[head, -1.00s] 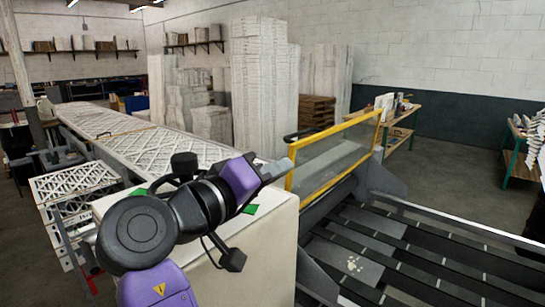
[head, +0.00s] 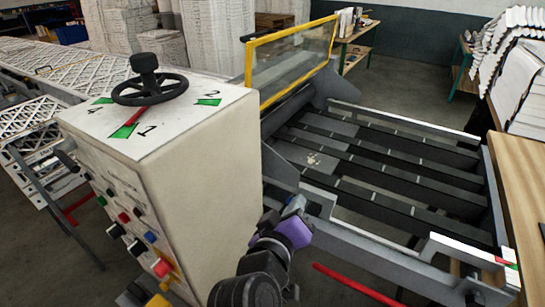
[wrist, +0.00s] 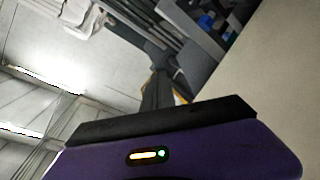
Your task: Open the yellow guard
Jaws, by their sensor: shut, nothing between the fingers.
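The beige cabinet (head: 185,175) with a black handwheel (head: 150,88) on top and coloured buttons stands left of my gripper. A red bar (head: 355,285) is low to the right. A wooden table (head: 525,190) stands at the right edge.

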